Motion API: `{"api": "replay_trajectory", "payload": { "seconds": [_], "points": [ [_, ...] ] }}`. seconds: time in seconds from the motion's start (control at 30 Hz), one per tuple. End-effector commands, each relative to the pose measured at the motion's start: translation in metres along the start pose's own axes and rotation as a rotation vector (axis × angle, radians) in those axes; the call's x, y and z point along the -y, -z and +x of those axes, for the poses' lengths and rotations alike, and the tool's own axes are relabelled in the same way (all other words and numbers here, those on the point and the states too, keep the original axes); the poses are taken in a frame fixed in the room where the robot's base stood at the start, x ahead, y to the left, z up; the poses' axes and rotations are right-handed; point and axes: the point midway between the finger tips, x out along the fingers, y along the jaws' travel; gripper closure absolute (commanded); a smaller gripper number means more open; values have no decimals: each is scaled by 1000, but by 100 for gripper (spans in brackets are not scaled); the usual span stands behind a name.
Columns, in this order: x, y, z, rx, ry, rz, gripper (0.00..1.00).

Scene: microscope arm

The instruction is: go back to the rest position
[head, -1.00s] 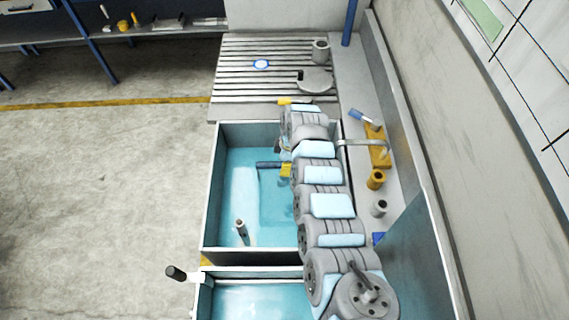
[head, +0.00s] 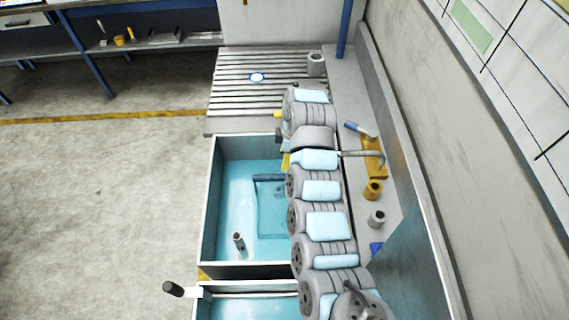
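My arm reaches from the bottom right up along the right side of the basins, and its far bend is over the near edge of the slatted drainboard (head: 240,88). My gripper does not show clearly; the arm links hide it. A small dark and pale-blue bit shows at the left of the upper links, but I cannot tell whether it belongs to the gripper. Nothing is seen held.
The teal basin (head: 226,200) holds an upright cylinder (head: 238,241) and a blue bar (head: 268,178). On the right ledge stand a yellow block (head: 373,158), a yellow cup (head: 373,190) and a grey cup (head: 376,219). A grey cylinder (head: 316,65) stands on the drainboard. Open floor lies left.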

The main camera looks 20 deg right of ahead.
Motion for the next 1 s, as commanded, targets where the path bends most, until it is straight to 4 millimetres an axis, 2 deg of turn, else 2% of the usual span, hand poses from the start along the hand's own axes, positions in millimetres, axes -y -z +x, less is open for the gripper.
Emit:
{"api": "replay_trajectory", "payload": {
  "seconds": [0.17,0.73,0.87,1.0],
  "points": [
    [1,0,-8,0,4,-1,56],
    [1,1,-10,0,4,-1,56],
    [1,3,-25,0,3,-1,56],
    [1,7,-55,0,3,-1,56]
  ]
}}
